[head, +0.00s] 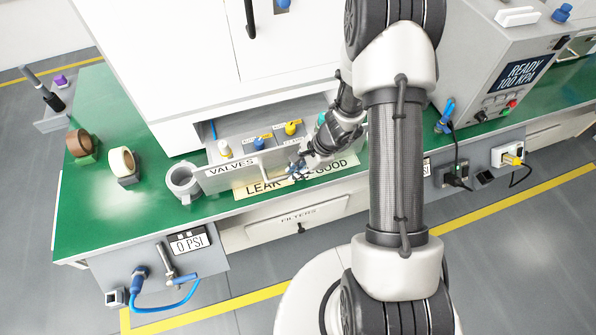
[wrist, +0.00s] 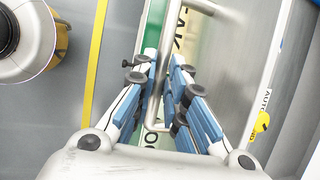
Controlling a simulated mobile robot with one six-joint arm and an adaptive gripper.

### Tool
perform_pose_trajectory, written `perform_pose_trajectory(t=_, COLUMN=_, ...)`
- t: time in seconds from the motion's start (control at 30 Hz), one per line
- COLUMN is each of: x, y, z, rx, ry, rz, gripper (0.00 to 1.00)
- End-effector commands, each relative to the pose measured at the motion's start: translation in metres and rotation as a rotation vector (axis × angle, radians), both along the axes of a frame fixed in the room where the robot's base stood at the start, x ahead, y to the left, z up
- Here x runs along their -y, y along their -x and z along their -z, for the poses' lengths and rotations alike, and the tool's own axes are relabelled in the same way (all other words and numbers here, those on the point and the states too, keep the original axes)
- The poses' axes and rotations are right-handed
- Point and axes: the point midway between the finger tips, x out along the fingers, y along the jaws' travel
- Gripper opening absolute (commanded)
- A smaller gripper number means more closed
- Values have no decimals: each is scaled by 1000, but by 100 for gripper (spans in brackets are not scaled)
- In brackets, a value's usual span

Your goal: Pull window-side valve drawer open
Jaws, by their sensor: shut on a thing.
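The drawer labelled VALVES (head: 212,183) stands partly out of the white cabinet above the green bench. Its inside shows a cream-topped valve (head: 224,148), a blue one (head: 259,143) and a yellow one (head: 290,128). My gripper (head: 297,170) is at the right part of the drawer front. In the wrist view, the blue-padded fingers of my gripper (wrist: 168,65) are closed around the metal bar handle (wrist: 154,101). My arm hides the right end of the drawer in the head view.
A grey cup-like fixture (head: 182,184) stands just left of the drawer. Tape rolls (head: 123,162) lie farther left. The FILTERS drawer (head: 297,221) is below the bench edge. A box reading READY 100 KPA (head: 500,80) stands at right.

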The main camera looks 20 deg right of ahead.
Motion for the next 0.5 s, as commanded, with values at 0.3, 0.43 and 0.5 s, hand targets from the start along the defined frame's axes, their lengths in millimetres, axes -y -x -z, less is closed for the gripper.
perform_pose_trajectory(t=0.3, x=0, y=0, z=-1, rx=0, ry=-1, rz=-1, gripper=0)
perform_pose_trajectory(t=0.43, x=0, y=0, z=-1, rx=1, ry=-1, rz=-1, gripper=0)
perform_pose_trajectory(t=0.5, x=0, y=0, z=-1, rx=1, ry=-1, rz=-1, gripper=16)
